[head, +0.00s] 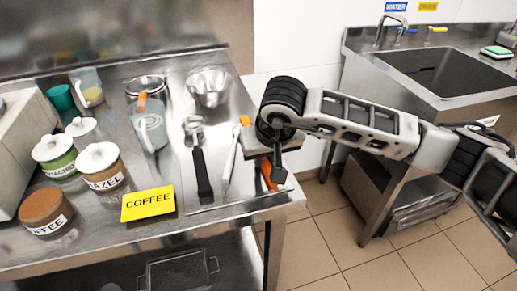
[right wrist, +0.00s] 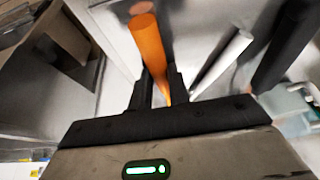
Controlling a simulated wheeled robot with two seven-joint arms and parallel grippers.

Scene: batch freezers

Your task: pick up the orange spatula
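The orange spatula (head: 268,173) lies near the right edge of the steel table, partly hidden by my right gripper (head: 272,152) in the head view. Another orange piece (head: 245,120) shows just behind the gripper. In the right wrist view the orange handle (right wrist: 148,40) runs down between the two dark fingers of my right gripper (right wrist: 162,88). The fingers stand close together with the narrow part of the handle between them, and look shut on it. I cannot tell whether the spatula is clear of the table. My left gripper is not in view.
A white spatula (head: 230,157) and a black-handled tool (head: 201,170) lie close to the left. A yellow COFFEE sign (head: 147,203), jars, a pitcher (head: 150,130) and a steel bowl (head: 209,87) stand further left. A sink (head: 440,72) is at the right, across a floor gap.

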